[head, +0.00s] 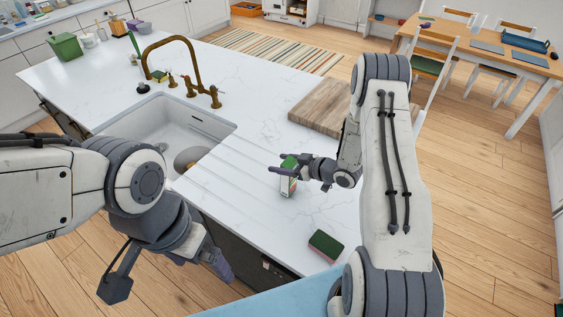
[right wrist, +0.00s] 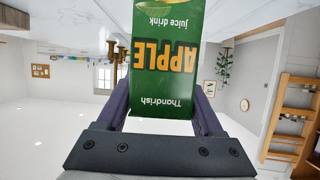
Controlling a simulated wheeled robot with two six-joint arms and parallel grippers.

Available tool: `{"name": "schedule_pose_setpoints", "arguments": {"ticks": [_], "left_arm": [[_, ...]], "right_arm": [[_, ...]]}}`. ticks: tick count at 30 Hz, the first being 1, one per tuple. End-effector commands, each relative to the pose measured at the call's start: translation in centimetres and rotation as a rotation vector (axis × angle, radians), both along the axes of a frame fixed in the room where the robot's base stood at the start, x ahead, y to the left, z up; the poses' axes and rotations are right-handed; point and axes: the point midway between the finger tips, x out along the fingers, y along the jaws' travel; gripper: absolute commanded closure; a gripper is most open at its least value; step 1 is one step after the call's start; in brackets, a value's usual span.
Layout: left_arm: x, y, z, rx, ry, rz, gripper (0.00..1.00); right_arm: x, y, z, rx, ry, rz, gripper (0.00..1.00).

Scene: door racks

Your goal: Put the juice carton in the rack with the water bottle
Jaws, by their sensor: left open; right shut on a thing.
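The juice carton (head: 288,187) is a small green and white box over the white counter, right of the sink. My right gripper (head: 287,170) is shut on it. The right wrist view shows the green carton (right wrist: 165,65) between the two fingers, with "APPLE juice drink" printed on it, upside down in the picture. I cannot tell whether its base touches the counter. My left gripper (head: 168,277) is open and empty, low at the left in front of the counter. No water bottle or rack is in view.
The white counter (head: 262,85) has a sink (head: 205,126) with a round object in it, a brass tap (head: 177,45), a wooden board (head: 318,106) and a green-topped sponge (head: 326,245). A dining table with chairs stands at the far right. Wooden floor is open between.

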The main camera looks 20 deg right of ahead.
Motion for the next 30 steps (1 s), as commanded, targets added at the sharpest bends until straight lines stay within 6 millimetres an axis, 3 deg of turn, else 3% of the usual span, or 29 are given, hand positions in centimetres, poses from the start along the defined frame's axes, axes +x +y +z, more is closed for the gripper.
{"name": "schedule_pose_setpoints", "arguments": {"ticks": [6, 7, 9, 22, 30], "left_arm": [[0.0, 0.0, -0.5, 0.0, 0.0, 0.0, 0.0], [0.0, 0.0, -0.5, 0.0, 0.0, 0.001, 0.0], [0.0, 0.0, -0.3, 0.0, 0.0, 0.001, 0.0], [0.0, 0.0, -0.2, -0.001, -0.001, 0.0, 0.0], [0.0, 0.0, -2.9, 0.0, 0.0, 0.004, 0.0]], "right_arm": [[0.0, 0.0, -0.4, 0.0, -0.001, 0.0, 1.0], [0.0, 0.0, -0.4, 0.0, 0.0, 0.0, 0.28], [0.0, 0.0, -0.3, 0.0, 0.0, 0.0, 0.02], [-0.2, -0.2, 0.1, -0.001, 0.0, -0.002, 0.02], [-4.0, -3.4, 1.8, -0.003, -0.003, -0.007, 0.02]]}}
